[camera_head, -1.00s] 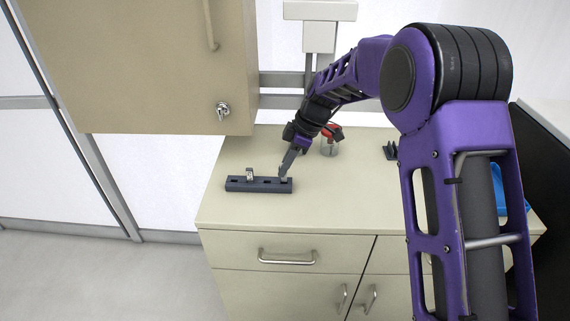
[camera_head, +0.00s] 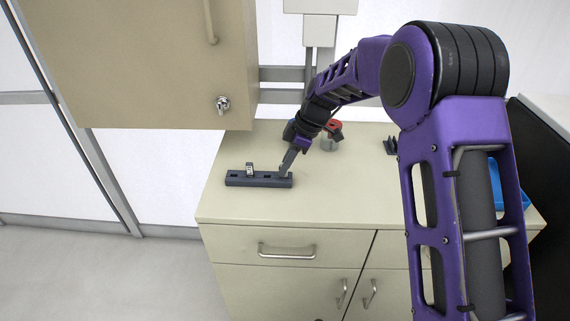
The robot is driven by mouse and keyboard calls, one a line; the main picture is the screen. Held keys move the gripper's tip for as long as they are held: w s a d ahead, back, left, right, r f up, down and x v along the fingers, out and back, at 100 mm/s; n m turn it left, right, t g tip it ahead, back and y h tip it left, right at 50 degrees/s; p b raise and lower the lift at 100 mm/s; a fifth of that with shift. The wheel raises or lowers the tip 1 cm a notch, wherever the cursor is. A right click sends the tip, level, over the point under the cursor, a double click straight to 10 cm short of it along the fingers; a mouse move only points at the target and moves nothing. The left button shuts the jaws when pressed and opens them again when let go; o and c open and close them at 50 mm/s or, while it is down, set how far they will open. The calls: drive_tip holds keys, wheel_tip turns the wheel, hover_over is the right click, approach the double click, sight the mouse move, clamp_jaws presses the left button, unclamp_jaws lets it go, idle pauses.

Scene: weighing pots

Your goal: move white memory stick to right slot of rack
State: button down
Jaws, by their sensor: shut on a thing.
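The dark rack (camera_head: 258,184) lies on the beige counter near its left front, with dark slots in its top. My gripper (camera_head: 284,172) reaches down to the rack's right end, its fingers shut on a small pale thing at the right slot. This is most likely the white memory stick; the fingers hide most of it, and I cannot tell how deep it sits. Another small stick (camera_head: 249,169), light with a dark part, stands upright in the rack left of its middle, apart from my gripper.
A red-topped container (camera_head: 331,131) stands behind my gripper, partly hidden by it. A small dark holder (camera_head: 391,146) and a blue tray (camera_head: 496,184) are farther right. A wall cabinet (camera_head: 150,65) hangs at the upper left. The counter (camera_head: 335,195) right of the rack is clear.

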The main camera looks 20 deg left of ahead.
drive_tip(key=c, duration=0.9)
unclamp_jaws()
drive_tip(key=p+v, duration=0.2)
drive_tip(key=v, duration=1.5)
drive_tip(key=shift+r, duration=0.2)
